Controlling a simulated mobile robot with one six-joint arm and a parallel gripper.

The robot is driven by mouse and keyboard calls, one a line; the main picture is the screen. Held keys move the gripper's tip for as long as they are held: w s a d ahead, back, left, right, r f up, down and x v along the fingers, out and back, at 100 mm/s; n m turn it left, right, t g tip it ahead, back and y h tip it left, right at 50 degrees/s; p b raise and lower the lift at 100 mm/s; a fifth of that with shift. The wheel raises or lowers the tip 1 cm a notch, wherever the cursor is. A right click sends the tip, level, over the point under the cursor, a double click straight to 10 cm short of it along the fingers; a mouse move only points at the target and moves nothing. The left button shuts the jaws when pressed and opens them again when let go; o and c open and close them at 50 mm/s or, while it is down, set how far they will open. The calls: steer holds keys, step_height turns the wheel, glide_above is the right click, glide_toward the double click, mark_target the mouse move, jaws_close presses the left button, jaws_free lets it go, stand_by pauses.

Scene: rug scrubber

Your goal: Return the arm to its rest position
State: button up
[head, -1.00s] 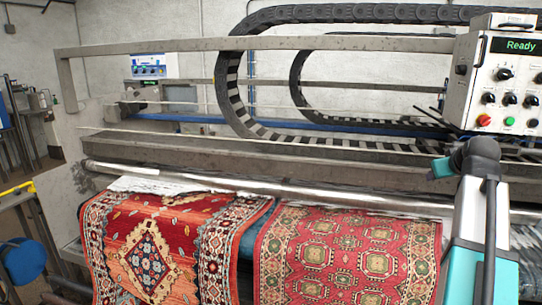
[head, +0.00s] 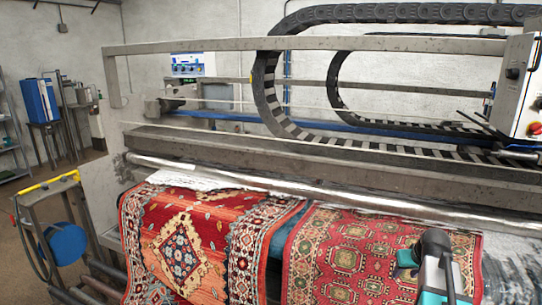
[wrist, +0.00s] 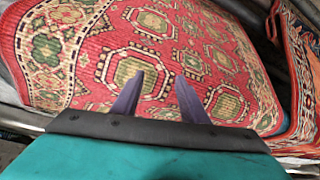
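My gripper (wrist: 158,76) shows in the wrist view with its two purple fingers apart and nothing between them. It points toward the red patterned rug (wrist: 205,60) and stands in front of it; whether it touches cannot be told. In the head view my arm (head: 437,265) shows at the lower right, in front of this right-hand rug (head: 335,250). The fingers cannot be made out there.
A second red rug (head: 180,250) hangs at the left over the scrubbing machine, below its metal roller (head: 300,190). A control box (head: 520,90) is cut off at the right edge. A yellow-topped metal frame (head: 48,186) with a blue drum (head: 65,244) stands at the left.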

steer(key=s+a+f+g+y, duration=0.1)
steer(key=s+a+f+g, duration=0.1)
steer(key=s+a+f, duration=0.55)
steer(key=s+a+f+g, duration=0.2)
steer(key=a+f, duration=0.3)
steer(key=f, duration=0.6)
steer(key=s+a+f+g+y, duration=0.1)
steer(key=s+a+f+g, duration=0.1)
steer(key=s+a+f, duration=0.55)
steer(key=s+a+f+g, duration=0.2)
steer(key=s+a+f, duration=0.2)
steer(key=s+f, duration=0.4)
steer(key=s+a+f+n+g+h, duration=0.1)
steer(key=s+a+f+g, duration=0.2)
steer(key=s+f, duration=0.5)
steer(key=s+a, duration=0.1)
steer(key=s, duration=0.6)
steer(key=shift+s+a, duration=0.15)
steer(key=shift+s, duration=0.15)
steer(key=shift+c, duration=1.1)
